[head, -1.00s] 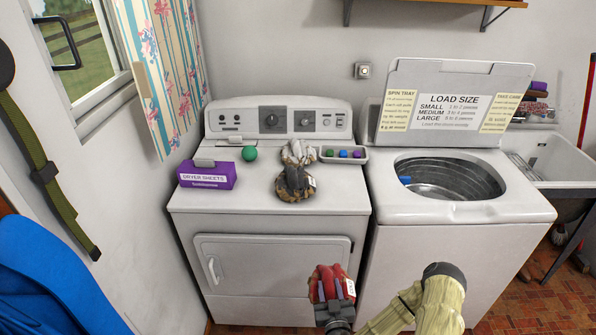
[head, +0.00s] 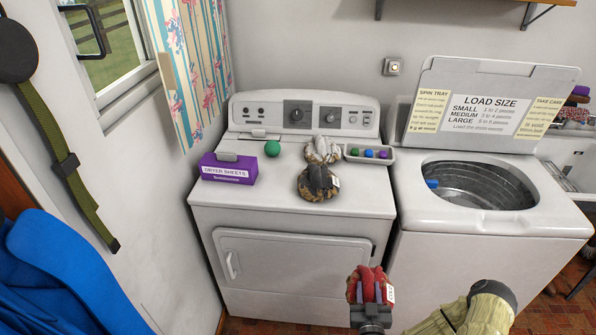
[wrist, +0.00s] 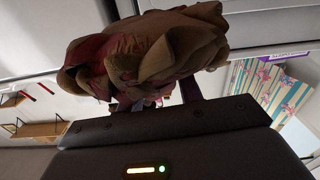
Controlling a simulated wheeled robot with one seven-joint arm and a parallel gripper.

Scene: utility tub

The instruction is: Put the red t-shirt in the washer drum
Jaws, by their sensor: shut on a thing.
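My gripper (head: 370,300) is shut on the red t-shirt (head: 377,279), a bunched red cloth with a white tag, in front of the dryer's lower right. In the wrist view the bundle (wrist: 150,45) fills the upper middle and looks brownish in shadow; it covers most of my fingers. The washer (head: 480,262) stands to the right with its lid (head: 455,130) raised. Its open drum (head: 480,185) has a blue item at the left inside edge. My gripper and the t-shirt are apart from the drum, lower and to the left of it in the head view.
On the dryer top (head: 250,195) are a purple dryer sheets box (head: 228,169), a green ball (head: 272,148), a brown and pale cloth bundle (head: 317,180) and a white tray (head: 352,155) of coloured balls. A blue cloth (head: 50,265) hangs at left. A sink (head: 578,165) is at far right.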

